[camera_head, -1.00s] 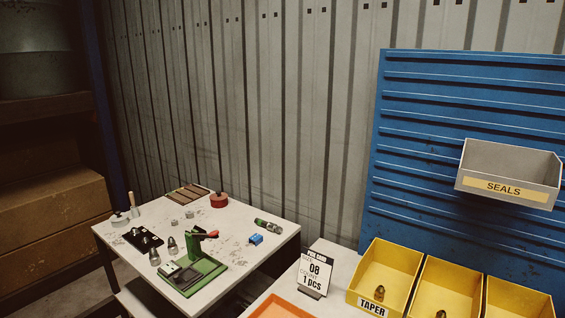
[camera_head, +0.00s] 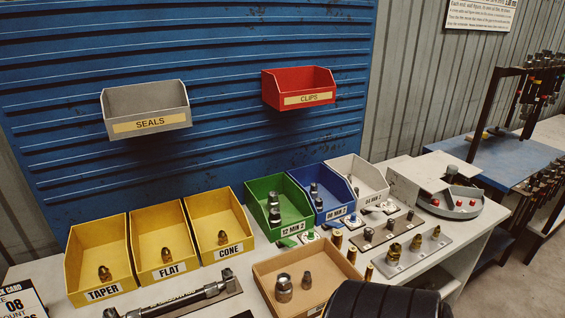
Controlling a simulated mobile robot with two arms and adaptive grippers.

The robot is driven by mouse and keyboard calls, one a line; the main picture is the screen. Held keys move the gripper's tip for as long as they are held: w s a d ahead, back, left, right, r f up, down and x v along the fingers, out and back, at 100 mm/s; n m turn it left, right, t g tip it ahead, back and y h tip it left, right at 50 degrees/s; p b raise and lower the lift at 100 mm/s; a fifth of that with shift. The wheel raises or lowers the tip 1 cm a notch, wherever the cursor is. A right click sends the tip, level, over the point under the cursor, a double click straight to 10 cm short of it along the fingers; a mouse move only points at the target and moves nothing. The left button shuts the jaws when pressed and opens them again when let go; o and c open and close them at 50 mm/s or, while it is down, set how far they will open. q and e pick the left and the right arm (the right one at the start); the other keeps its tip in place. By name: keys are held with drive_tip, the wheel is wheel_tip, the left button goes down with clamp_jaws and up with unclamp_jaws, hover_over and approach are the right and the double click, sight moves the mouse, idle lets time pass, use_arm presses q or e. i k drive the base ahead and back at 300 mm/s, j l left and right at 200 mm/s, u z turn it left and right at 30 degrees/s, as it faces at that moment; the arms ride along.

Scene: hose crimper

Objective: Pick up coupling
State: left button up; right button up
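Several metal fittings could be the coupling; I cannot tell which one is meant. Brass-coloured fittings lie singly in the yellow TAPER bin (camera_head: 105,273), FLAT bin (camera_head: 166,255) and CONE bin (camera_head: 222,238). Dark grey fittings stand in the green bin (camera_head: 274,212) and the blue bin (camera_head: 316,193). A tan tray (camera_head: 262,268) at the front holds a wide grey metal fitting (camera_head: 284,289) and a slimmer one (camera_head: 307,280).
Grey SEALS (camera_head: 148,109) and red CLIPS (camera_head: 298,90) bins hang on the blue panel. A hose assembly (camera_head: 182,300) lies at the front edge. A plate with brass fittings (camera_head: 412,254) is right of the tan tray. A dark rounded shape (camera_head: 388,300) covers the bottom edge.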

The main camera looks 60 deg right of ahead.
sight(306, 281)
drive_tip(key=z, duration=2.15)
